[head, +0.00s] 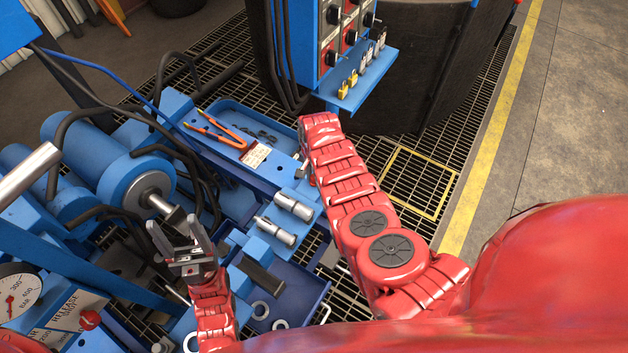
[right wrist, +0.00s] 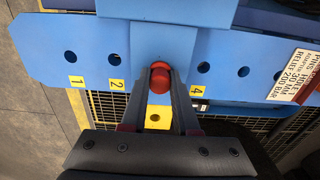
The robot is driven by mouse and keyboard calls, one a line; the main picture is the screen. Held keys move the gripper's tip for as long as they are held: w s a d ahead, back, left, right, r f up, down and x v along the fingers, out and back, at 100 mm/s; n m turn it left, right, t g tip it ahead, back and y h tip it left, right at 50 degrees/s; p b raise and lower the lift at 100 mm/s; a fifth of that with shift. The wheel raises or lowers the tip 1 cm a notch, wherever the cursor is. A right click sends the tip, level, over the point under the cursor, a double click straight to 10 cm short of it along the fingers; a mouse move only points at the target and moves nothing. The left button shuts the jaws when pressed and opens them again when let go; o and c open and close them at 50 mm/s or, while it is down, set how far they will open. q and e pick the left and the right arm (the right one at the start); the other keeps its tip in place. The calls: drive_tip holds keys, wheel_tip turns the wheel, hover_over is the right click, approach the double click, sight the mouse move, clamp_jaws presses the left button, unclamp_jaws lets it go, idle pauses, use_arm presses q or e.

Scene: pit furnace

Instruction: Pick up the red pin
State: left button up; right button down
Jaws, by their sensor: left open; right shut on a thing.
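The red pin (right wrist: 158,77) shows its rounded red end in the right wrist view, in front of the blue plate (right wrist: 45,50). My right gripper (right wrist: 163,88) is shut on it, with one dark finger on each side. The pin sits between the holes labelled 2 and 4; whether its shaft is in a hole is hidden. In the head view my right forearm covers the pin and most of that gripper. My left gripper (head: 178,240) is open and empty, with its fingers pointing up over the blue machine.
Orange-handled pliers (head: 218,136) lie on the blue beam beside a blue tray (head: 245,120). A blue control box (head: 340,40) with a padlock shelf stands behind. Grey floor at right is clear.

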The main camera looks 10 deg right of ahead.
drive_tip(key=shift+r, duration=0.1)
drive_tip(key=shift+r+p, duration=0.55)
drive_tip(key=shift+r, duration=0.65)
drive_tip(key=shift+w+r, duration=0.1)
drive_tip(key=shift+r, duration=3.65)
